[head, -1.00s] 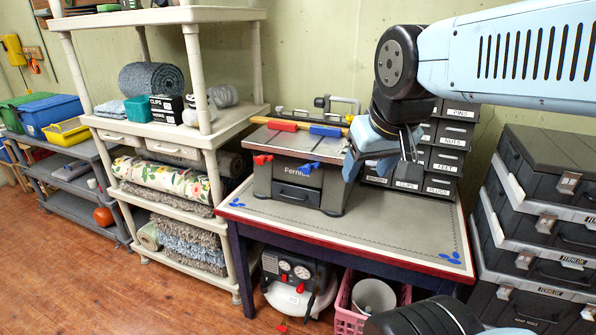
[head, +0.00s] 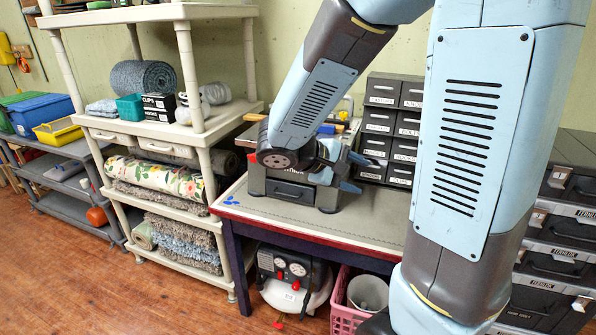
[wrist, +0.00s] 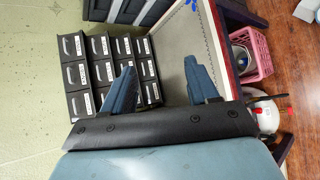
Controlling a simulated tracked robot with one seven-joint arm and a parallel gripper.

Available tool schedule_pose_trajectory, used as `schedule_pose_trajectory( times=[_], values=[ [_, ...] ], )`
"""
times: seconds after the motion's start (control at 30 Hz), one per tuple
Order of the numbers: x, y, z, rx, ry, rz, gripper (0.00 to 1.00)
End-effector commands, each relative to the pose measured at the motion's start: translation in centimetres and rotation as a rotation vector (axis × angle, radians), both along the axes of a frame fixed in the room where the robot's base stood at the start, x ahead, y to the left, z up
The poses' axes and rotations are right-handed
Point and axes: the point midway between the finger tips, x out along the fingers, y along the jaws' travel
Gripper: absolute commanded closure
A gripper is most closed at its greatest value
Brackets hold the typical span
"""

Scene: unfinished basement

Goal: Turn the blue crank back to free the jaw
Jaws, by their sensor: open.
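The dark grey clamping workbench box (head: 292,192) stands on the worktable, with its drawer in front. My arm covers most of its top and front. The blue crank is hidden from the head view behind my arm, and it does not show in the wrist view. A bit of a red handle (head: 252,160) shows at the box's left edge. The jaw cannot be made out. My gripper (head: 366,176) is open and empty at the right side of the box, its fingers pointing right. In the wrist view my gripper (wrist: 163,75) has its two blue fingers apart with nothing between them.
Labelled small-parts drawers (head: 391,125) stand at the back right of the worktable (head: 365,225). They fill the left of the wrist view. Stacked toolboxes (head: 560,245) stand at right. A cream shelf (head: 215,120) with rugs stands at left. The table's front right is clear.

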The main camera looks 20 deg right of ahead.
Motion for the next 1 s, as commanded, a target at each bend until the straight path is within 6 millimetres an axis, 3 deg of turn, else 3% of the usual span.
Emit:
schedule_pose_trajectory(
  times=[0.27,0.6,0.8,1.0],
  values=[
    [6.1,3.1,-2.8,-0.281,0.030,0.241,0.41],
    [12.3,10.3,-8.2,-0.513,-0.025,0.604,0.41],
    [13.9,14.0,-10.9,-0.564,-0.070,0.760,0.41],
    [14.5,15.2,-11.9,-0.576,-0.089,0.814,0.41]
  ],
)
